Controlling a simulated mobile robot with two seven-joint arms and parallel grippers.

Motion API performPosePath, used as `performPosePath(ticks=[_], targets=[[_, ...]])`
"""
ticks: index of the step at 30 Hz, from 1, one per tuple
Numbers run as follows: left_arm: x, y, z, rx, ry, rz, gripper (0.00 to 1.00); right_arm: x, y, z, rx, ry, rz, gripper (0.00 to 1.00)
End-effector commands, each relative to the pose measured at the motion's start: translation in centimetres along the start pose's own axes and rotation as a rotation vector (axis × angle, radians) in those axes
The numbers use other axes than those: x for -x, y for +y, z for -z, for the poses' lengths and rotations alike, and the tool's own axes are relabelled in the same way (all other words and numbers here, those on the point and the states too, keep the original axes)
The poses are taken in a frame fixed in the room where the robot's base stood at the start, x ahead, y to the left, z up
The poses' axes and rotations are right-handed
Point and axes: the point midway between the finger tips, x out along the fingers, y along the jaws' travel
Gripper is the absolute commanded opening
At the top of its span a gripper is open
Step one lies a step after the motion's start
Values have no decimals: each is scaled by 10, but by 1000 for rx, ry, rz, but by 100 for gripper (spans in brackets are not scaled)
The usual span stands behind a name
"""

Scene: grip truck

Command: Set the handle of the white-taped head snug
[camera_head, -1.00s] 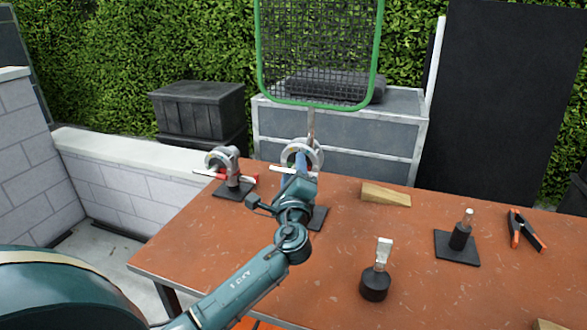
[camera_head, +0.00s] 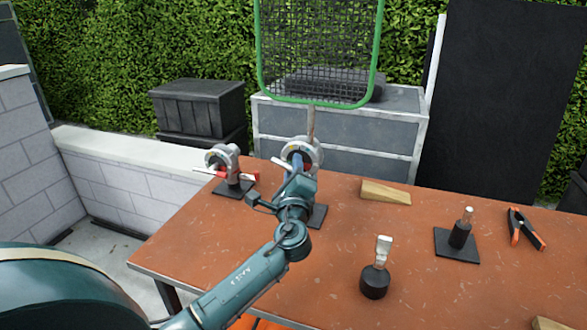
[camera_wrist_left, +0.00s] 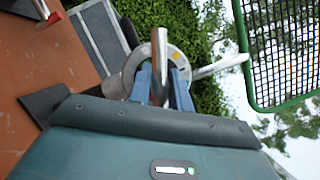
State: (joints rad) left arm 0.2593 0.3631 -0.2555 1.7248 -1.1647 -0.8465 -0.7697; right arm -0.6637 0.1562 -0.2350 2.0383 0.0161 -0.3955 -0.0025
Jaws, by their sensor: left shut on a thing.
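The grip head with a whitish handle and pale round disc (camera_head: 303,150) stands at the table's far edge and carries the pole of the green-framed net. Its whitish handle (camera_head: 283,165) slants down to the right in the head view. My left gripper (camera_head: 298,163) is at this head and shut on the handle. In the left wrist view the blue fingers (camera_wrist_left: 160,88) flank the handle bar (camera_wrist_left: 158,60), in front of the grey disc (camera_wrist_left: 178,57). The gripper and wrist hide part of the head and its base. My right gripper is not in view.
A second head with red on its handle (camera_head: 226,160) stands close by on the left. The green-framed net (camera_head: 318,103) rises above. A wooden wedge (camera_head: 386,194), a black-based post (camera_head: 375,282), another post (camera_head: 460,236) and an orange clamp (camera_head: 527,231) are to the right.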

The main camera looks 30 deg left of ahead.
Motion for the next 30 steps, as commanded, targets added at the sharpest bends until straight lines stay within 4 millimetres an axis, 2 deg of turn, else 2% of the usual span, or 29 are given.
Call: performPosePath(ticks=[11, 30], targets=[[0, 2, 1, -131, 1, 51, 0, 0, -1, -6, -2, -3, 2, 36], [0, 1, 1, -676, 2, 277, 0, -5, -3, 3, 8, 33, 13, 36]])
